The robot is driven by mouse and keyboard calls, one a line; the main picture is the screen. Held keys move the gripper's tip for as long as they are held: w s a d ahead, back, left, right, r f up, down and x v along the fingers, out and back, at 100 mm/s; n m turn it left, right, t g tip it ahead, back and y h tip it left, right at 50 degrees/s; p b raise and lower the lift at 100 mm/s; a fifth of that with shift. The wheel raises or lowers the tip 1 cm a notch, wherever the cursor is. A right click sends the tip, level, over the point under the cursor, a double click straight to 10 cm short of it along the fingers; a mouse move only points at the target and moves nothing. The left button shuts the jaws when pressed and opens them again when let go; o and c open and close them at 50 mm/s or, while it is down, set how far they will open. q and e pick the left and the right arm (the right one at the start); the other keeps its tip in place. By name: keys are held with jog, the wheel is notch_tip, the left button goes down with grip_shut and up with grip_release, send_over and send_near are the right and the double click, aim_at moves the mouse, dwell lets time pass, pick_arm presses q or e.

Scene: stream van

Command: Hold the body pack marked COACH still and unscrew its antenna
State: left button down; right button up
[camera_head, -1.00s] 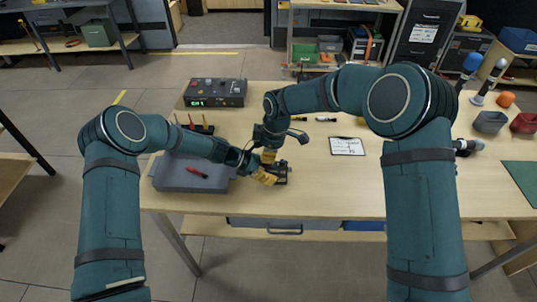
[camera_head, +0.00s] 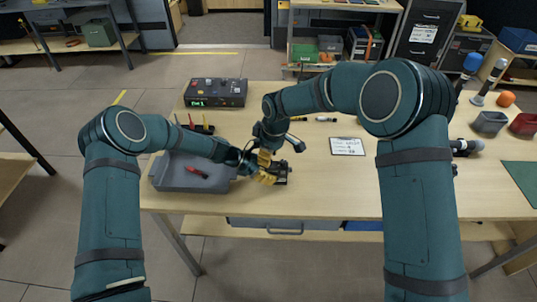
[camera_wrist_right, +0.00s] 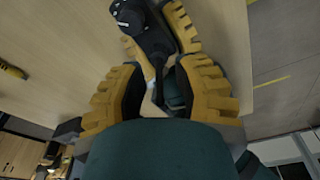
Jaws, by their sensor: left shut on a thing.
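The body pack (camera_head: 282,174) is a small dark box on the table, left of centre; its marking cannot be read. My left gripper (camera_head: 266,177) is shut on it from the left. In the right wrist view the pack (camera_wrist_right: 150,27) lies between the left gripper's yellow fingers, partly hidden by them. My right gripper (camera_head: 264,158) is above and just behind the pack. In its wrist view the right gripper's fingers (camera_wrist_right: 160,70) stand apart, with the thin dark antenna (camera_wrist_right: 158,93) in the gap between them. Contact with the antenna does not show.
A grey tray (camera_head: 165,181) holding a red tool (camera_head: 197,171) lies left of the pack. A control box (camera_head: 215,92) stands behind. Cups (camera_head: 490,121) and microphones stand at the far right.

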jog(key=m, duration=0.3)
jog(key=shift+m, duration=0.3)
jog(key=shift+m, duration=0.3)
jog(key=m, duration=0.3)
jog(key=shift+w+d+m+t+h, duration=0.1)
jog(key=shift+m+t+h, duration=0.3)
grip_shut()
jog(key=shift+w, duration=0.1)
